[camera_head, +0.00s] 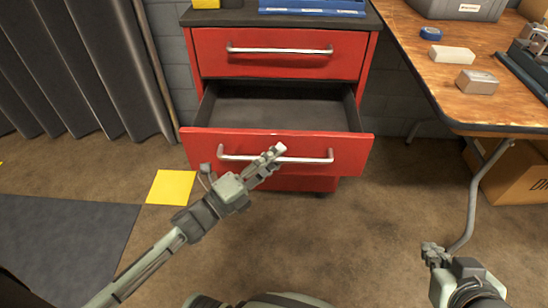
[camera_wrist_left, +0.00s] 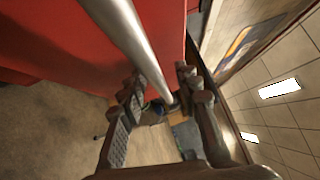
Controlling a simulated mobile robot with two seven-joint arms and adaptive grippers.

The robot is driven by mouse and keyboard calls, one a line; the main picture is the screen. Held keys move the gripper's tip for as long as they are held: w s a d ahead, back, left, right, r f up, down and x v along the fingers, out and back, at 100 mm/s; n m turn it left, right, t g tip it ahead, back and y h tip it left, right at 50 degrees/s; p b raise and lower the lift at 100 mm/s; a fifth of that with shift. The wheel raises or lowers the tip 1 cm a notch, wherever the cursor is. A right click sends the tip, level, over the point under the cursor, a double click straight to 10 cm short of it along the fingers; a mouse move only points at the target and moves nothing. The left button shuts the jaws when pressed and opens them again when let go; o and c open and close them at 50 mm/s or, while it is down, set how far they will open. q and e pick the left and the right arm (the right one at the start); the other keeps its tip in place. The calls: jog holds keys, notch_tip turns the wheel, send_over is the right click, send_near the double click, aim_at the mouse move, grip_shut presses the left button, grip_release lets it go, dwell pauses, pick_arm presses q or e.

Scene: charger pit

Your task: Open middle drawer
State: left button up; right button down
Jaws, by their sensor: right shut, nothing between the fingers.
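The red cabinet's middle drawer (camera_head: 205,150) is pulled out, its empty dark inside showing. Its silver bar handle (camera_head: 312,158) runs across the front and also shows in the left wrist view (camera_wrist_left: 138,45). My left gripper (camera_head: 274,155) is at the middle of this handle. In the left wrist view the fingers of my left gripper (camera_wrist_left: 158,85) are spread apart, with the bar running between them and a gap visible. My right gripper (camera_head: 432,248) is shut and empty, low at the right, away from the cabinet.
The top drawer (camera_head: 275,65) is closed. A blue tray (camera_head: 312,6) lies on the cabinet top. A wooden table (camera_head: 425,75) with small items and a bent metal leg (camera_head: 474,190) stands at right, a cardboard box (camera_head: 515,178) below. Floor before the drawer is clear.

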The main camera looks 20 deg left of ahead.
pick_arm(q)
jog(key=v, duration=1.2)
